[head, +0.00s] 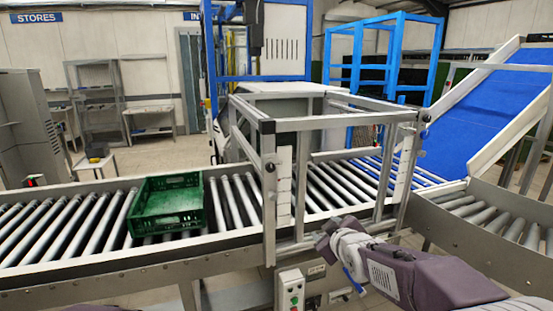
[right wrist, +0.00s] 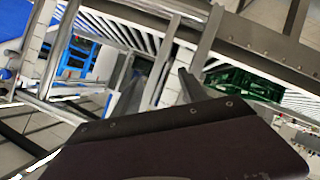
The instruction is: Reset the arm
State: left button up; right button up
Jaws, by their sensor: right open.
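My right arm reaches in from the lower right of the head view. Its gripper (head: 328,241) is in front of the conveyor's metal frame, near the conveyor's front side. It is open, and I see nothing held in it. A dark part of my right wrist fills the lower part of the right wrist view. The green crate (head: 166,221) sits on the rollers left of the frame, well apart from the gripper. The crate also shows in the right wrist view (right wrist: 243,82), upper right. My left gripper is not in view.
The roller conveyor (head: 110,270) runs across in front of me. The metal frame (head: 335,122) stands over it beside my right gripper. A control box (head: 291,290) with buttons is below. A blue inclined belt (head: 485,115) rises at the right.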

jog(key=s+d+f+m+g, duration=0.2)
jog(key=s+f+m+g, duration=0.2)
jog(key=s+f, duration=0.6)
jog(key=s+d+f+m+g+h, duration=0.1)
jog(key=s+f+m+g, duration=0.3)
jog(key=s, duration=1.4)
notch_tip(320, 180, down, 7)
jog(key=g, duration=0.3)
jog(key=shift+s+d+r+m+g+p, duration=0.15)
jog(key=shift+d+m+g+p, duration=0.25)
